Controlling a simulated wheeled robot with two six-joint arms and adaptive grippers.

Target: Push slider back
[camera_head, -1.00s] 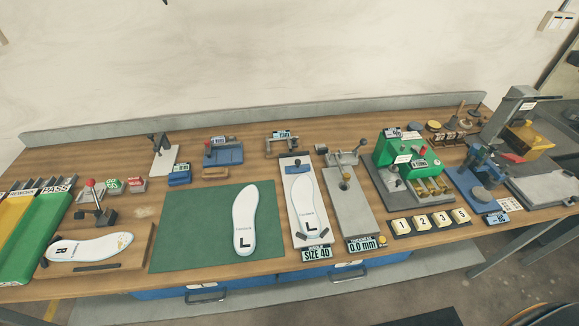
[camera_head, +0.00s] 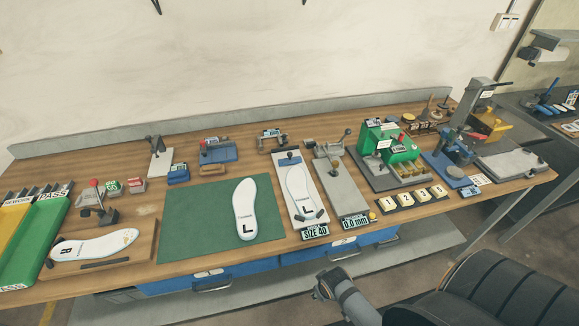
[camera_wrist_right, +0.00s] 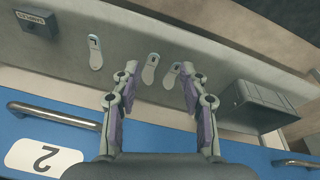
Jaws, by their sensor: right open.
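The size fixture (camera_head: 300,200) is a pale plate marked SIZE 40, with a white L insole (camera_head: 301,190) lying on it. A small blue block (camera_head: 288,159) sits at its far end and two dark stops stand at its near end. Beside it is a grey gauge plate (camera_head: 343,189) with a 0.0 mm display. I cannot tell which part is the slider. My right arm shows low in the head view, in front of the bench and apart from both fixtures. In the right wrist view my right gripper (camera_wrist_right: 158,72) is open and empty, near blue drawer fronts. My left gripper is not in view.
A green mat (camera_head: 200,225) with another L insole (camera_head: 245,210) lies left of the size fixture. Numbered blocks (camera_head: 412,198) and a green machine (camera_head: 390,145) stand to the right. Blue drawers (camera_head: 265,263) with handles are under the bench edge.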

